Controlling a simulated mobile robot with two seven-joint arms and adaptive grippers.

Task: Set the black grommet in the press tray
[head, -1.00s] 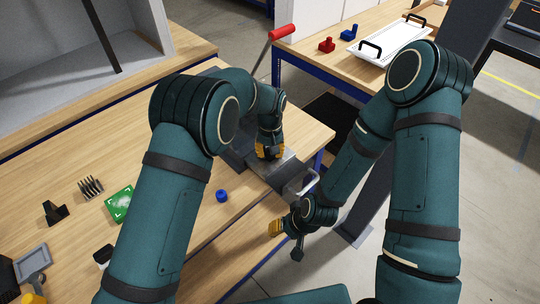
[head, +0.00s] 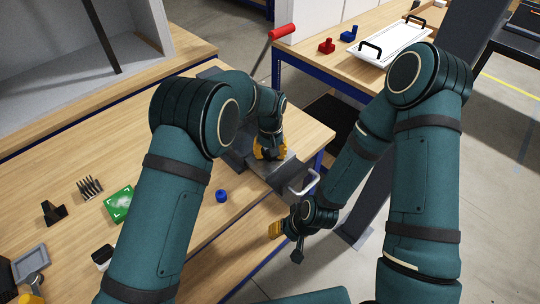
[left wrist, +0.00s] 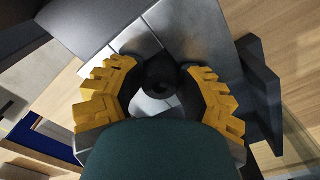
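The black grommet (left wrist: 160,75) is a short dark cylinder with a round hole, standing on the shiny metal press tray (left wrist: 136,22) in the left wrist view. My left gripper (left wrist: 162,76) has its yellow fingers spread on either side of the grommet, with gaps showing on both sides. In the head view the left gripper (head: 270,153) is low over the grey tray (head: 280,174), and the grommet cannot be made out there. My right gripper (head: 276,229) is below the tray, near the bench's front edge; its finger opening is unclear.
A pale handle (head: 306,184) sticks out at the tray's front. A blue ring-like part (head: 221,196), a green board (head: 119,204), a finned part (head: 90,187) and a black bracket (head: 54,212) lie on the bench. A red lever (head: 282,32) rises behind.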

